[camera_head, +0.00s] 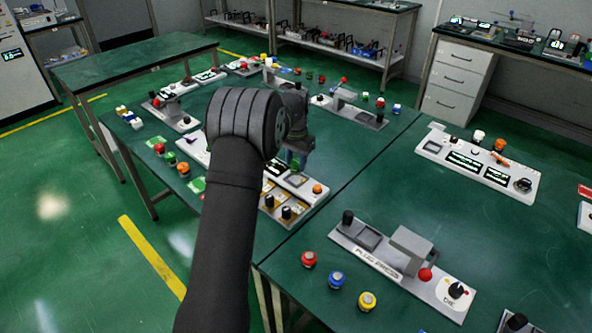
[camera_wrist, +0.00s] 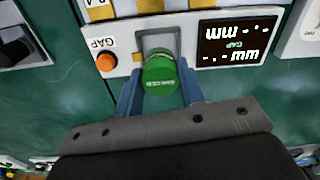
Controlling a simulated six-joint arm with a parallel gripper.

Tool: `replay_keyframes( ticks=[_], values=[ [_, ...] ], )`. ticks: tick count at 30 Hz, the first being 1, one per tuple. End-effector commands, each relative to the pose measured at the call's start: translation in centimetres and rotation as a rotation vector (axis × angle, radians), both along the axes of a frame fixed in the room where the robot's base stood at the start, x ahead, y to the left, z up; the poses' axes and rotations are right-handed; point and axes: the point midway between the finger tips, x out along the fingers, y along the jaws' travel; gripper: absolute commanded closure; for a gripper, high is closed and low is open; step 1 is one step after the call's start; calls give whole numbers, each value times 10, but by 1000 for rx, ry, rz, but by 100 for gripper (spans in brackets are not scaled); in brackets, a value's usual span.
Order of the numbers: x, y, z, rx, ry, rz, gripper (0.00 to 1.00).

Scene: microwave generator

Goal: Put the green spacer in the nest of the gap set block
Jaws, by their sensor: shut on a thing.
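My gripper (camera_wrist: 160,86) is shut on the green spacer (camera_wrist: 160,71), with one blue finger on each side of it. The gap set block (camera_wrist: 125,34) is a pale panel with a GAP label, an orange button and a dark display. Its grey square nest (camera_wrist: 158,40) shows just beyond the spacer, which overlaps its near edge in the wrist view. I cannot tell whether the spacer touches the block. In the head view, my gripper (camera_head: 299,150) points down over the block (camera_head: 300,184), and the spacer (camera_head: 294,165) shows small between the fingers.
A panel with black knobs (camera_head: 270,201) adjoins the block's near side. Red, green and orange pieces (camera_head: 171,158) stand left of my arm. A plug press station (camera_head: 380,250) stands on the right table, with red, blue and yellow pieces (camera_head: 337,280) beside it.

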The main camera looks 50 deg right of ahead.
Motion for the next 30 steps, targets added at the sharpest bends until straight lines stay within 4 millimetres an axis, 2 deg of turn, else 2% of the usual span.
replay_keyframes(
  ticks=[7, 19, 20, 22, 30],
  values=[
    [-1, 1, -34, 3, 1, 1, 97],
    [-1, 0, -40, 0, 0, 1, 97],
    [-1, 0, -39, 0, 0, 1, 58],
    [-1, 0, -39, 0, 0, 1, 45],
    [-1, 0, -39, 1, 0, 1, 43]
  ],
)
